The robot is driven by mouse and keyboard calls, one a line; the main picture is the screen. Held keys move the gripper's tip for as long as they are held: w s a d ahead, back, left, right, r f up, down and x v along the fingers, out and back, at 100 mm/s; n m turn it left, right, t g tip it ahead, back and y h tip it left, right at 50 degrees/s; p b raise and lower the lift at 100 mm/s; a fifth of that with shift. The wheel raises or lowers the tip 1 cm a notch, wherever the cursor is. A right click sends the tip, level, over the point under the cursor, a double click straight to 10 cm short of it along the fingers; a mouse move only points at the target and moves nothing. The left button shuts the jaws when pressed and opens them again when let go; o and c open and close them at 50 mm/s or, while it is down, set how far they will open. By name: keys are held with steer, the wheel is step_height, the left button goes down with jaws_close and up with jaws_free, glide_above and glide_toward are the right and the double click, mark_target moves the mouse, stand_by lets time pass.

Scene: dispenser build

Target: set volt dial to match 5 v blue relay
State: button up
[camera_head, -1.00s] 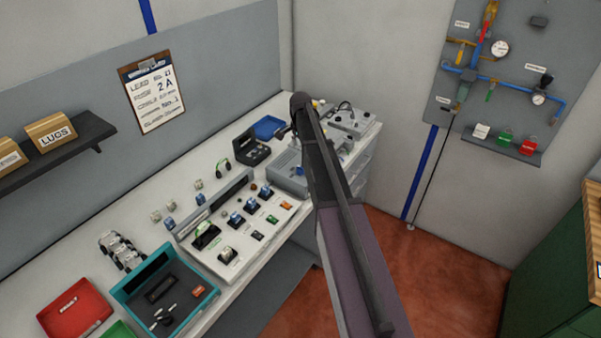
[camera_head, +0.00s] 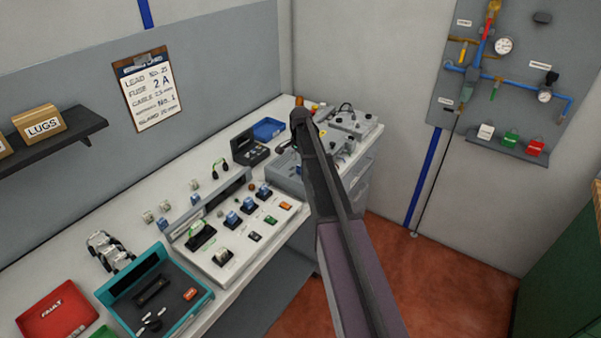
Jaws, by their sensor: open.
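Several blue relay-like blocks stand on the bench; one (camera_head: 232,217) is seated on the white sloped panel (camera_head: 208,262), with others in a row beside it. A loose blue block (camera_head: 195,199) lies behind the panel. Voltage markings are too small to read. I cannot pick out the volt dial for sure; a grey instrument (camera_head: 350,118) with small controls stands at the far right end of the bench, and a grey unit (camera_head: 285,177) is partly behind my arm. My arm reaches over the bench's right part. My gripper is hidden behind it.
A dark open case (camera_head: 250,147) and a blue tray (camera_head: 268,129) stand at the back. A teal tray (camera_head: 197,309) and a red FAULT tray (camera_head: 58,310) are at the front left. A clipboard (camera_head: 149,95) hangs on the wall. Red floor is clear at right.

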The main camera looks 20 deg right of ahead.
steer(key=shift+f+b, duration=1)
steer(key=shift+f, duration=0.35)
steer(key=c, duration=1.1)
